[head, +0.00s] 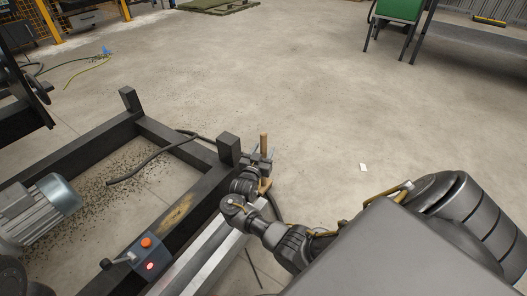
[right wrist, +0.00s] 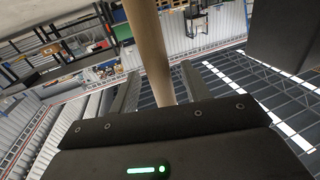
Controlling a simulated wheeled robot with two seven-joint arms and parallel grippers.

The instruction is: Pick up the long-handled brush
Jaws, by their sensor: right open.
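A light wooden handle, which I take to be the long-handled brush (head: 264,141), stands roughly upright beside the corner post of the dark metal frame. Its bristle end cannot be made out. My right gripper (head: 263,154) is at the handle, with its fingers spread on either side. In the right wrist view the handle (right wrist: 150,50) passes between the two open fingers of the gripper (right wrist: 160,72), with a visible gap toward the right finger. Whether the left finger touches it is unclear. My left gripper is not in view.
The dark metal frame (head: 188,149) with upright posts stands close left of my right gripper. A control box with a red button (head: 150,266) and a motor (head: 45,205) are nearby. A dark hose (head: 150,158) lies across the frame. The floor to the right is mostly clear.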

